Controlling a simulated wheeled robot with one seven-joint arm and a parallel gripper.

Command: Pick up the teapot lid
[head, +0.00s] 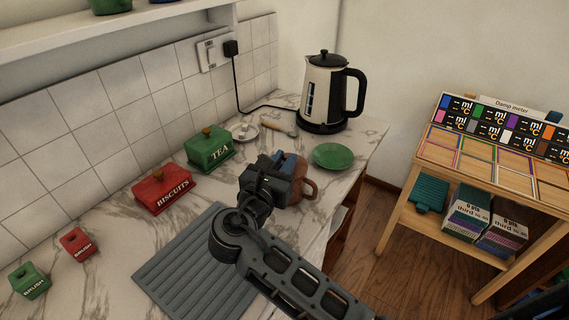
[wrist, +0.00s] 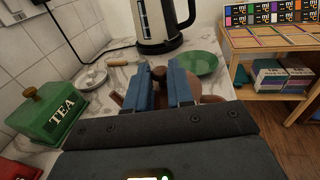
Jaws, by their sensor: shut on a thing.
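The brown teapot (head: 307,187) stands on the marble counter, mostly hidden behind my gripper in the head view. Its handle is to the right of the gripper. My gripper (head: 287,164) is over the teapot; in the wrist view, its two blue fingers (wrist: 160,82) are shut on the teapot lid (wrist: 159,73), whose brown round knob shows between the fingertips. The rest of the lid is mostly hidden, and I cannot tell whether it rests on the teapot or is raised. Parts of the teapot (wrist: 192,86) show around the right finger.
A green saucer (head: 333,156) and a kettle (head: 326,95) stand beyond the teapot. A green TEA box (head: 208,150), a red BISCUITS box (head: 163,191) and a small white dish (head: 245,131) are to the left. A grey ribbed mat (head: 190,270) lies in front.

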